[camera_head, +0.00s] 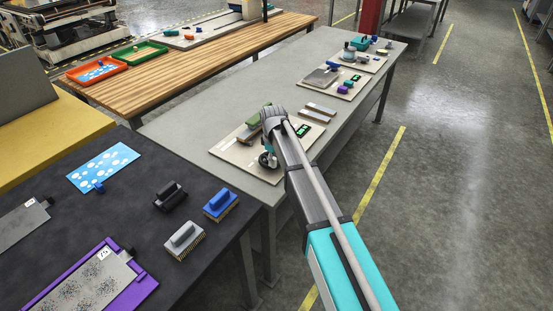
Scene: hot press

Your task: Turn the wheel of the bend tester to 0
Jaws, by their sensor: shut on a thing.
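The bend tester is on a pale board (226,153) at the near end of the grey table. It has a green part (259,124), a brownish block (246,138) and a small display with green digits (303,130), too small to read surely. My arm reaches over the board from the lower right and bends down at the wrist. My gripper (268,162) is low at the board's front edge, shut on what appears to be the tester's wheel. The wheel is mostly hidden by my gripper and arm, so its setting cannot be read.
Two flat bars (321,109) lie behind the tester, with more devices on boards (333,87) farther along the grey table (205,126). A dark table (130,205) at left holds brushes (220,204) and plates. The floor (450,170) at right is clear.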

